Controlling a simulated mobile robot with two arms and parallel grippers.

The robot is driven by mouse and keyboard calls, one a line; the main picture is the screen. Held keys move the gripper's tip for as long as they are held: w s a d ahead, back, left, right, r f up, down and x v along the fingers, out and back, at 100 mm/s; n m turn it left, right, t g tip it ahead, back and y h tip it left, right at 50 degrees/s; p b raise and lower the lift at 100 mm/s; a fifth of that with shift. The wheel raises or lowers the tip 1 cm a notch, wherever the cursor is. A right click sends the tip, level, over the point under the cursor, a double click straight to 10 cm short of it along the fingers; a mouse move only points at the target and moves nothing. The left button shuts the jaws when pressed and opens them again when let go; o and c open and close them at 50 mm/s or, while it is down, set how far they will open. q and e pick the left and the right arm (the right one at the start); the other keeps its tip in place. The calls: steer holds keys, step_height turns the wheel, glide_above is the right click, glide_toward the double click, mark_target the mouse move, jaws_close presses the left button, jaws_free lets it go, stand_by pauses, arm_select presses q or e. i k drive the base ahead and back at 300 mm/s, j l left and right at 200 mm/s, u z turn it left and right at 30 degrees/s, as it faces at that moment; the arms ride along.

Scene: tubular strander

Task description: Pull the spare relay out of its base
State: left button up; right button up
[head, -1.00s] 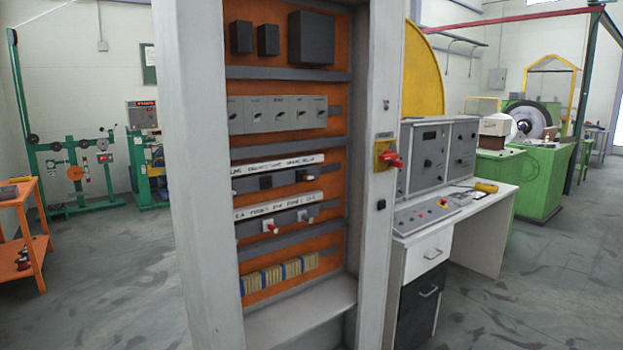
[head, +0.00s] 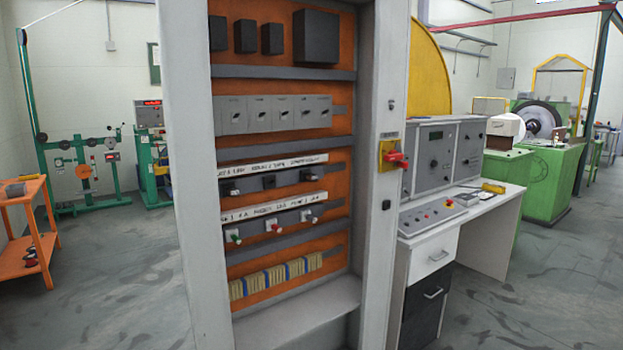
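An open electrical cabinet (head: 192,200) with an orange back panel stands in front of me. Across its middle, under a white label strip (head: 271,163), a rail carries small dark relay-like blocks: a left one (head: 231,187), a middle one (head: 269,181) and a right one (head: 311,175). The lettering is too small to read surely, so I cannot tell which is the spare relay or its base. Neither of my grippers shows in the head view.
Below, a row carries green-tipped and red-tipped parts (head: 273,227), above tan and blue terminal blocks (head: 276,276). A red switch handle (head: 395,158) juts from the right post. A control desk (head: 462,215) stands right; an orange cart (head: 27,228) is left. Floor between is clear.

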mark_target(309, 177)
steer(key=i+l+u, duration=0.1)
steer(key=l, duration=0.5)
steer(key=i+l, duration=0.15)
steer(key=l, duration=0.45)
steer(key=i+l+u, duration=0.15)
steer(key=l, duration=0.45)
steer(key=i+l+u, duration=0.1)
steer(key=l, duration=0.55)
steer(key=i+l+u, duration=0.15)
steer(key=i+l, duration=0.4)
steer(key=i+l+u, duration=0.1)
steer(key=i+l, duration=0.5)
steer(key=i+l+u, duration=0.15)
steer(key=i+l, duration=0.4)
steer(key=l, duration=0.15)
